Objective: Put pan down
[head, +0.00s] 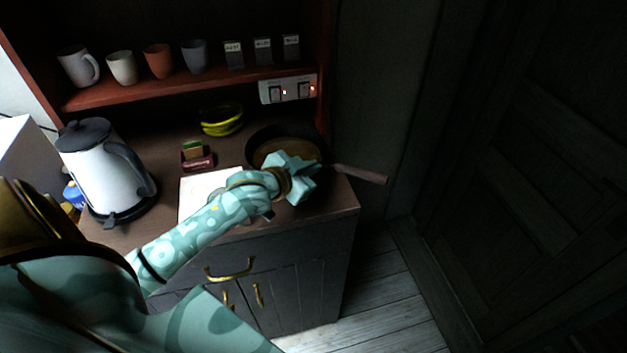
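The dark round pan (262,142) rests on the brown counter at its right end. Its wooden handle (360,173) points right and sticks out past the counter's edge. My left gripper (303,182) is at the near side of the pan and covers part of its near rim. I cannot tell whether the fingers touch the pan or whether they are open or shut. My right gripper is not in view.
A white kettle (95,172) stands at the left. A yellow bunch of bananas (222,120), a small red holder (198,160) and a white sheet (190,205) are on the counter (150,235). Several mugs, including an orange one (158,61), stand on the red shelf (130,95).

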